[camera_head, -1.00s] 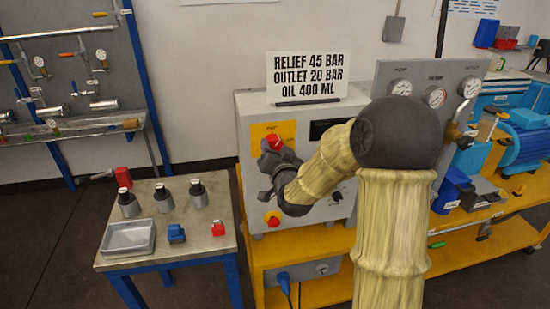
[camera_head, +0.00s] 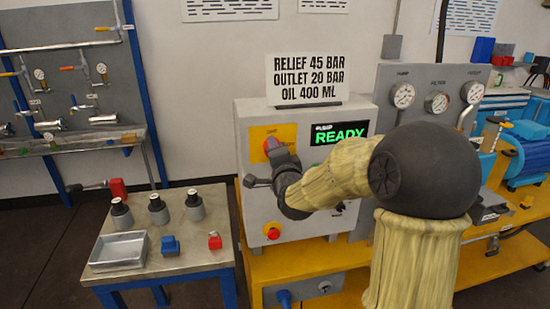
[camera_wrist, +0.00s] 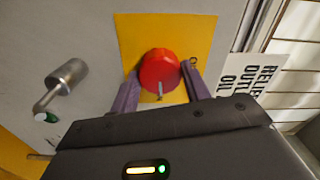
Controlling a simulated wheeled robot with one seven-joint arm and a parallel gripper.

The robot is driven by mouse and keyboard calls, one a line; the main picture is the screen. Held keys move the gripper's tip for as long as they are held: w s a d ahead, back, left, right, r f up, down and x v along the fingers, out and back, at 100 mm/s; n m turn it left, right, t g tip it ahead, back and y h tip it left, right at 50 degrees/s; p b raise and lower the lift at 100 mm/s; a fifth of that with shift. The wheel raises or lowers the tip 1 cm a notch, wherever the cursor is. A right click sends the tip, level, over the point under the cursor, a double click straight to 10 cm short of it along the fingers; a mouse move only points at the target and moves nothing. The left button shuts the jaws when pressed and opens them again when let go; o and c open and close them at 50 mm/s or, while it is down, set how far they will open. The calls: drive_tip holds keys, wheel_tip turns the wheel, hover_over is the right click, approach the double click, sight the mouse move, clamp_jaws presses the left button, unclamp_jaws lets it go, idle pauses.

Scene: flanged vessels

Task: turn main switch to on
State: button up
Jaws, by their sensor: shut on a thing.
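The main switch is a red rotary knob (camera_wrist: 160,72) on a yellow plate (camera_wrist: 205,30) on the grey control cabinet. In the head view the yellow plate (camera_head: 287,134) is at the cabinet's upper left, with the knob mostly hidden behind my gripper. My gripper (camera_head: 272,148) reaches the knob from the front. In the wrist view its two purple-grey fingers (camera_wrist: 160,88) stand on either side of the red knob, shut on it. The cabinet's display (camera_head: 340,133) is lit and reads PUMP READY in green.
A red emergency button (camera_head: 272,231) sits lower on the cabinet. A sign (camera_head: 307,76) stands on top. A side table (camera_head: 205,258) at left holds a tray, several grey cylinders and small blue and red pieces. Gauges (camera_head: 436,103) are at right.

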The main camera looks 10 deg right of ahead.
drive_tip(key=shift+m, duration=0.5)
drive_tip(key=shift+f, duration=0.1)
drive_tip(key=o, duration=1)
drive_tip(key=shift+s+b, duration=2.5)
drive_tip(key=shift+s, duration=6.2)
